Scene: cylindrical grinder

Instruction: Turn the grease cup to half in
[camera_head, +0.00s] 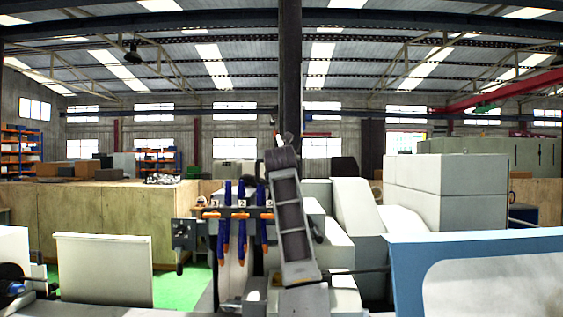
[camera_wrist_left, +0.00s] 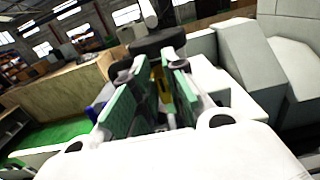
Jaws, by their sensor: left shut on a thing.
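In the left wrist view my left gripper (camera_wrist_left: 152,98) reaches forward with two green-padded fingers. It is shut on a small yellow piece (camera_wrist_left: 162,84), which looks like the grease cup. The fingers hide most of it, so I cannot tell how far in it is turned. A dark round part (camera_wrist_left: 157,42) sits just beyond the fingertips. In the head view I cannot make out the grease cup or the left gripper. My right gripper is in neither view.
In the head view blue hoses with orange tips (camera_head: 227,232) hang beside a grey slotted arm (camera_head: 292,222). Light grey machine housings (camera_head: 437,190) stand at the right. A blue-edged panel (camera_head: 480,250) fills the lower right. Green floor (camera_head: 182,288) shows at left.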

